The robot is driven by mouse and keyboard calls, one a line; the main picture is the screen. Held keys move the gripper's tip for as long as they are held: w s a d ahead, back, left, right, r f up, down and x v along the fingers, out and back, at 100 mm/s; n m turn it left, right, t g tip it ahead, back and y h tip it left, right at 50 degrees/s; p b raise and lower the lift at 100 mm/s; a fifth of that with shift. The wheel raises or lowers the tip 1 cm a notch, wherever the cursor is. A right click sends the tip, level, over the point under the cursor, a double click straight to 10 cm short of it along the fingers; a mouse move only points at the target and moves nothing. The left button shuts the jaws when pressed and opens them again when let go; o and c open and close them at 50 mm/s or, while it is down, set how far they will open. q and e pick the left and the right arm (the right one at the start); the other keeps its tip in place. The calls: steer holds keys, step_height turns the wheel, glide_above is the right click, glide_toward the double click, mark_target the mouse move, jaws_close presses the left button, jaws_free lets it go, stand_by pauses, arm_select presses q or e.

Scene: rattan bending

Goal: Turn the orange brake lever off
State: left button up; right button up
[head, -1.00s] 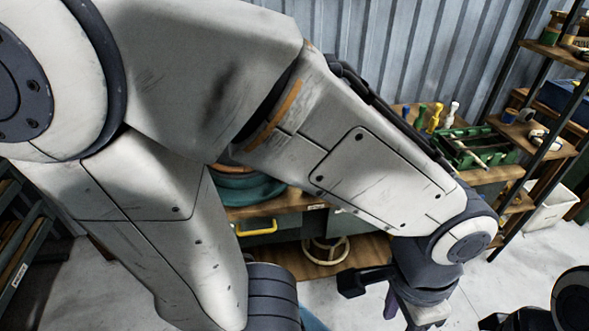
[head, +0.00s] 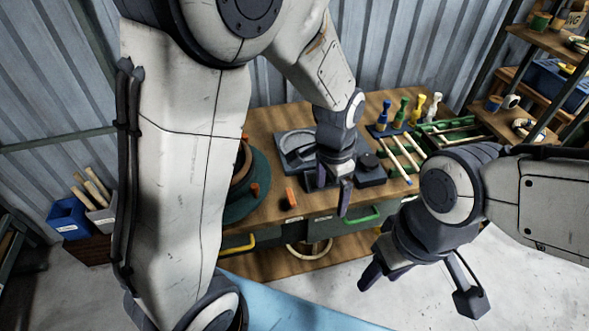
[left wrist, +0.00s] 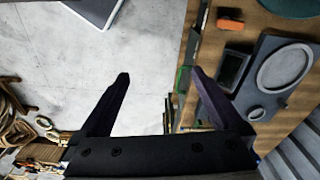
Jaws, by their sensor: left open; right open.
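A small orange piece (head: 290,199) lies at the bench's front edge, right of the teal round turntable (head: 247,206). It also shows in the left wrist view (left wrist: 230,24). Another small orange part (head: 254,188) shows on the turntable; I cannot tell for certain which is the brake lever. My left gripper (head: 331,198) is open and empty, right of the orange piece, above the bench's front edge. In the left wrist view its fingers (left wrist: 160,74) are spread with nothing between them. My right gripper (head: 418,288) is open and empty in front of the bench, to the right.
The wooden bench (head: 268,125) carries a grey plate with a round recess (head: 293,145), several coloured-handled tools, and a green tray (head: 450,131). A drawer with a green handle (head: 361,216) is below. Shelves stand at right. A light blue surface (head: 285,306) is in front.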

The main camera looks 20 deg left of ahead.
arm_select(q)
steer(key=w+a+f+p, duration=0.3)
steer(key=w+a, duration=0.3)
steer(key=w, duration=0.1)
steer(key=m+p, duration=0.2)
steer(key=p, duration=0.1)
glide_toward(291, 196)
step_height(291, 196, down, 7)
steer(key=p, duration=0.2)
steer(key=shift+w+d+f+p, duration=0.1)
steer(key=shift+p, duration=0.2)
steer(key=shift+f, duration=0.75)
arm_select(e)
step_height(291, 196, up, 10)
steer(key=shift+r, duration=0.25)
arm_select(q)
steer(key=shift+c, duration=0.3)
steer(key=c, duration=1)
